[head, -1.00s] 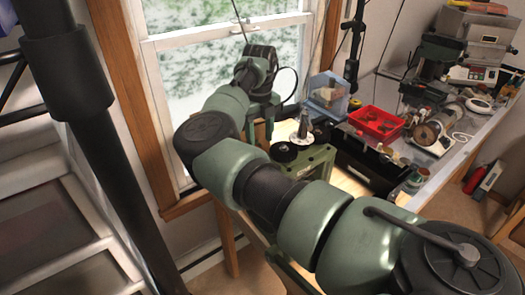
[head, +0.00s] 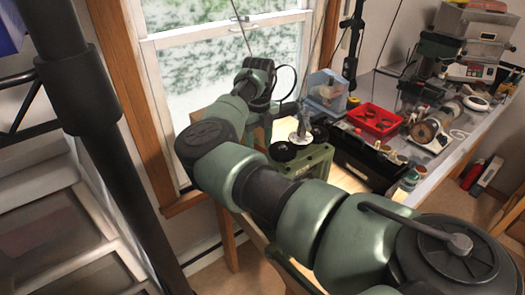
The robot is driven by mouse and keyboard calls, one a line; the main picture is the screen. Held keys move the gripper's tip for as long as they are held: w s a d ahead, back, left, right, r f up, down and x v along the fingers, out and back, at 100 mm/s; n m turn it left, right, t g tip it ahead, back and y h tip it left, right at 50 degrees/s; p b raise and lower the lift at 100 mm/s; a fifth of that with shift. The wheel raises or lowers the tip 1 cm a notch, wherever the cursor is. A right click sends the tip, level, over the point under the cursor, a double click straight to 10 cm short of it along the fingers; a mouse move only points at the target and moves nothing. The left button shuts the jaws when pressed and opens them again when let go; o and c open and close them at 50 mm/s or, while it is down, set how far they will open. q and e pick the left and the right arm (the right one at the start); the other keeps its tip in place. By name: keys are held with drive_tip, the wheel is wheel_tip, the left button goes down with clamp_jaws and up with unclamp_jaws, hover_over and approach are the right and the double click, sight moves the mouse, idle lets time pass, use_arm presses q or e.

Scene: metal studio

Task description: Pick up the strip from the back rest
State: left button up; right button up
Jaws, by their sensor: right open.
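My right arm reaches from the lower right to the far end of the bench by the window. My right gripper (head: 262,122) is open, partly hidden by my own wrist, and hangs just left of a green fixture (head: 312,166) with black round knobs on top. I cannot tell which part is the back rest. No strip can be made out for certain; a thin dark line (head: 241,26) runs up in front of the window above my wrist. My left gripper is not in view.
A blue clear bin (head: 326,91), a red tray (head: 375,119) and a black box (head: 362,160) crowd the bench right of the gripper. Machines stand farther right. The window (head: 205,70) is close behind my wrist. A fire extinguisher (head: 472,174) is on the floor.

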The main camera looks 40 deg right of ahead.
drive_tip(key=shift+f, duration=0.1)
idle(0.3)
clamp_jaws()
